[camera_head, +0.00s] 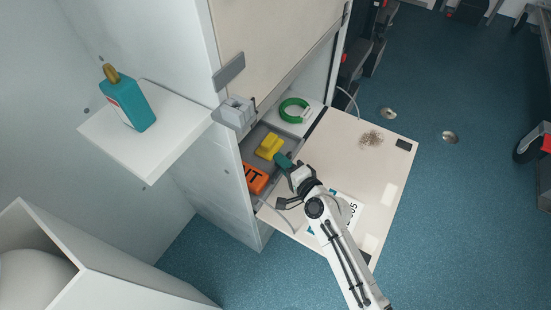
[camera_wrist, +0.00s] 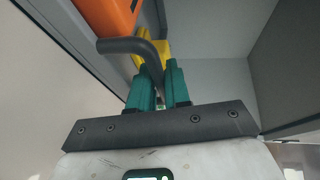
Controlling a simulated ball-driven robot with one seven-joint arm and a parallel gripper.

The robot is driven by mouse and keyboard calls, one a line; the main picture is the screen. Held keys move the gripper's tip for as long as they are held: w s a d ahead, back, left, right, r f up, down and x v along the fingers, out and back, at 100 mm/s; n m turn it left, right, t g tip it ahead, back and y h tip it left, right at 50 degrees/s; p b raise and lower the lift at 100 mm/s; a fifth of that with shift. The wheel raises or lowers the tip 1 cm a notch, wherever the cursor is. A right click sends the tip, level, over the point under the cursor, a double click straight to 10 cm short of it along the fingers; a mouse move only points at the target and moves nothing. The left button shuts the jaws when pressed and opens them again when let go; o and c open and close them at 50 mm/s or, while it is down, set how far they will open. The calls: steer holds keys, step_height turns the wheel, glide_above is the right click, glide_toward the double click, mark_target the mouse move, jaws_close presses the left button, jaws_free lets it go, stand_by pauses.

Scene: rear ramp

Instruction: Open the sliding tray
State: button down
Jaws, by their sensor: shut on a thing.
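The sliding tray (camera_head: 257,137) is a grey, shallow tray in the cabinet opening, holding a yellow object (camera_head: 270,146) and an orange block with black letters (camera_head: 256,178). My gripper (camera_head: 285,162), with teal fingers, is at the tray's front edge above the cream panel. In the wrist view my gripper (camera_wrist: 160,88) is shut on a dark grey bent handle (camera_wrist: 120,46), which runs between the fingers. The orange block (camera_wrist: 105,14) and yellow object (camera_wrist: 140,52) lie behind the handle. The fingers hide the handle's far end; the head view does not show the handle clearly.
A cream fold-down panel (camera_head: 345,155) with a brown speckled patch extends under my arm. A green ring (camera_head: 294,110) lies beside the tray. A side shelf (camera_head: 155,150) holds a teal bottle (camera_head: 128,105).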

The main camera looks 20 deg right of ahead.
steer(key=s+d+b, duration=0.1)
steer(key=s+d, duration=0.1)
steer(key=s, duration=0.2)
steer(key=s+d+b, duration=0.1)
steer(key=s+d, duration=0.2)
steer(key=s+d+b, duration=0.1)
steer(key=s+d, duration=0.2)
steer(key=s, duration=0.1)
steer(key=shift+s+f, duration=0.1)
steer(key=shift+s, duration=0.2)
steer(key=c, duration=1.4)
jaws_free()
steer(key=shift+c, duration=0.2)
steer(key=p+v, duration=0.2)
steer(key=v, duration=0.8)
steer(key=shift+s+d, duration=0.1)
steer(key=shift+s, duration=0.2)
